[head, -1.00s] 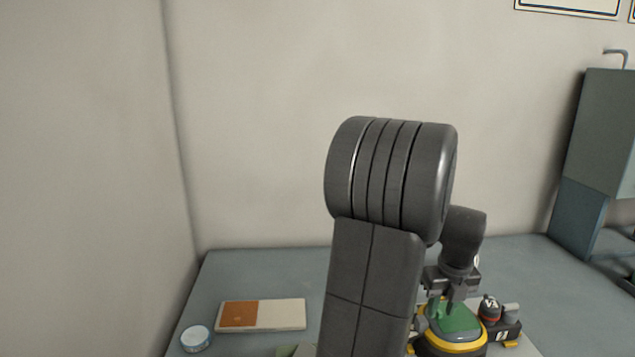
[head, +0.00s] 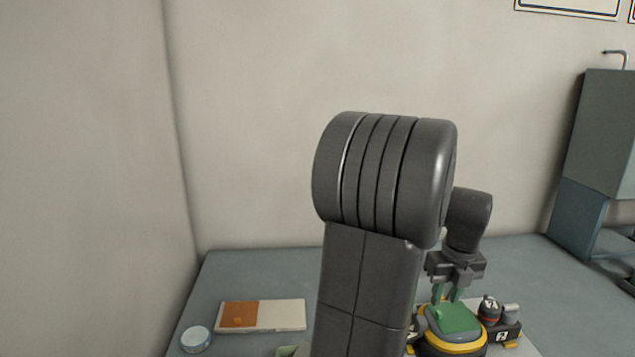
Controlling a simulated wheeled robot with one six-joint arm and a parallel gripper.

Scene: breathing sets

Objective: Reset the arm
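My arm rises in front of the bench, and its wrist bends down behind it on the right. My gripper (head: 447,294) points down just above a round device (head: 451,341) with a yellow rim and a green top (head: 453,318). Two fingers show apart, with nothing seen between them. A small gap seems to lie between the fingertips and the green top. My forearm hides part of the bench and the left side of the device.
A white and orange flat box (head: 275,315) and a small round tin (head: 195,339) lie at the left of the bench (head: 240,272). A black and red part (head: 490,309) sits right of the device. A grey-green cabinet (head: 602,130) stands at far right.

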